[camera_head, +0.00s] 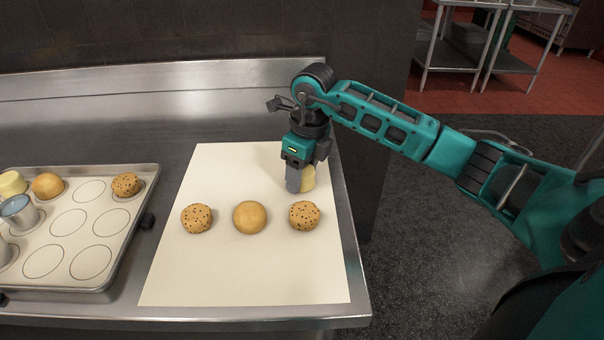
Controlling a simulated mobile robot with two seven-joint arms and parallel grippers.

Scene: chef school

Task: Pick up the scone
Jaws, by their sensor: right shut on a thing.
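My right gripper (300,182) points down over the upper right part of a cream sheet. It is shut on a pale yellow scone (308,180), which shows just right of its finger and is partly hidden by it. I cannot tell whether the scone touches the sheet. Another pale yellow piece (11,184), much like it, sits on the baking tray at the left edge.
The cream sheet (240,278) lies on a steel counter. On it are a speckled bun (197,218), a plain bun (250,217) and another speckled bun (304,215).

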